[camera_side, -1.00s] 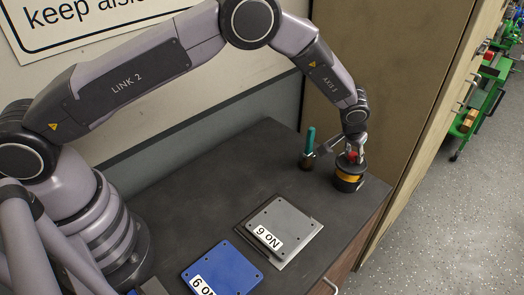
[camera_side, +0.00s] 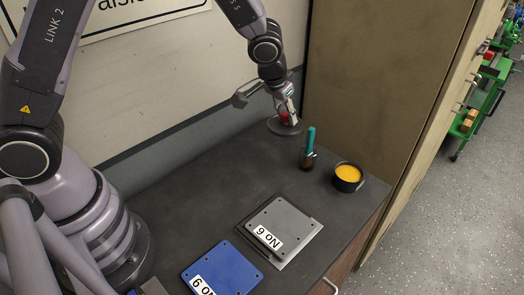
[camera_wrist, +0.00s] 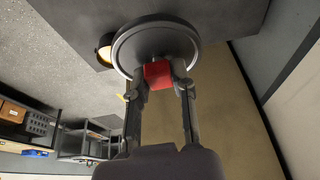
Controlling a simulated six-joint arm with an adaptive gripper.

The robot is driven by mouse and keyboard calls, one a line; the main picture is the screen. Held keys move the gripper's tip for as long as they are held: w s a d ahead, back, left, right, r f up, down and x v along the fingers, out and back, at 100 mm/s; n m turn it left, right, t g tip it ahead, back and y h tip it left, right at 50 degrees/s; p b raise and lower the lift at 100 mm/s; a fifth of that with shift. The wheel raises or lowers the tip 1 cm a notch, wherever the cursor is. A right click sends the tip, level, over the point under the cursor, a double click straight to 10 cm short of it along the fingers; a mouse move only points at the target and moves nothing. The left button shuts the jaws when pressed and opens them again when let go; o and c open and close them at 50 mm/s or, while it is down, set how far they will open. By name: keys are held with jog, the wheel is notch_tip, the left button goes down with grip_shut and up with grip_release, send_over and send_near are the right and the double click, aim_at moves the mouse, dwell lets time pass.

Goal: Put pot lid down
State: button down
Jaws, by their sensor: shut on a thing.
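The pot lid (camera_side: 285,127) is a grey disc with a red knob. My gripper (camera_side: 286,112) is shut on the red knob and holds the lid above the back part of the dark table (camera_side: 215,180). In the wrist view the lid (camera_wrist: 150,35) hangs from the fingers (camera_wrist: 160,75), with the red knob between them. The pot (camera_side: 348,177) stands uncovered near the table's right edge, dark with yellow-orange contents. In the wrist view the lid hides most of the pot (camera_wrist: 104,50).
A teal-handled tool (camera_side: 310,145) stands upright in a small holder left of the pot. A grey plate (camera_side: 283,225) and a blue plate (camera_side: 222,268) lie at the front. The table's back middle is clear. A tan cabinet (camera_side: 370,80) stands behind on the right.

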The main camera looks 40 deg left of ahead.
jog(key=s+a+r, duration=0.1)
jog(key=a+r, duration=0.2)
jog(key=a, duration=0.7)
send_over(265, 170)
jog(key=s, duration=0.2)
jog(key=f, duration=1.8)
jog(key=shift+w+f, duration=0.15)
jog(key=shift+w, duration=0.1)
jog(key=shift+f, duration=1.95)
jog(key=shift+f, duration=0.1)
jog(key=c, duration=0.9)
grip_release()
jog(key=shift+c, duration=0.2)
